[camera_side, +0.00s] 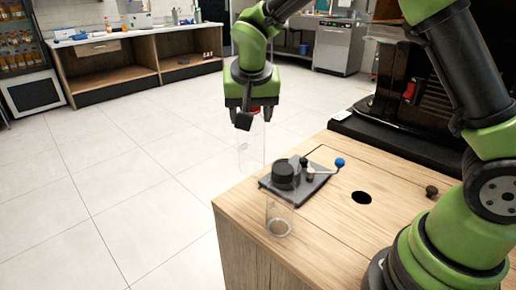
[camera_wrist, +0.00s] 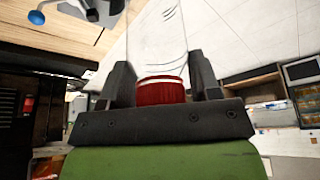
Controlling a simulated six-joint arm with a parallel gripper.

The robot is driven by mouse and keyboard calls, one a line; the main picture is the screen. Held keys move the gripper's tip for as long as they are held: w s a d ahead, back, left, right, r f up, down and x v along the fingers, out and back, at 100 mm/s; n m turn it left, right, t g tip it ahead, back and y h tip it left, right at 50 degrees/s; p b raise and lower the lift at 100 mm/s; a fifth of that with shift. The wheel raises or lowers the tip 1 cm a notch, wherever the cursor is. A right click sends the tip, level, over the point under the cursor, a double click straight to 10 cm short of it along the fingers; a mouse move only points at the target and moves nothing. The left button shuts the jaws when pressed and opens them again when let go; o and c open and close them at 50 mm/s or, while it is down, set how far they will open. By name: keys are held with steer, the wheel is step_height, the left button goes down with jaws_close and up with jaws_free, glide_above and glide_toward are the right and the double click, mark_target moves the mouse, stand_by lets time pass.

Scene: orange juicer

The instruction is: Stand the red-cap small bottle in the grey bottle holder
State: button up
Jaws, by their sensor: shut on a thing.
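My gripper (camera_side: 250,112) is shut on the red cap (camera_side: 256,109) of a clear small bottle (camera_side: 251,148). The bottle hangs roughly upright below the fingers, in the air beyond the left edge of the wooden counter. In the wrist view my gripper (camera_wrist: 160,78) has a finger on each side of the red cap (camera_wrist: 162,92), and the clear body (camera_wrist: 157,35) reaches away from it. A flat dark grey piece (camera_side: 312,188), apparently the bottle holder, lies on the counter to the right of and below the bottle. Its slots cannot be made out.
A clear bottle with a black cap (camera_side: 286,176) stands on the counter (camera_side: 330,225) in front of the grey piece, partly covering it. A blue-knobbed rod (camera_side: 340,162) sticks out behind. The counter has a round dark hole (camera_side: 361,198). A black machine (camera_side: 425,95) stands behind.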

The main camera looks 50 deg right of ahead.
steer(key=s+d+r, duration=0.2)
steer(key=d, duration=0.8)
step_height(320, 180, down, 9)
steer(key=shift+s+n, duration=0.2)
steer(key=shift+n, duration=0.1)
steer(key=shift+a+f, duration=0.1)
steer(key=shift+f, duration=0.25)
steer(key=o, duration=1.1)
steer(key=shift+r, duration=0.1)
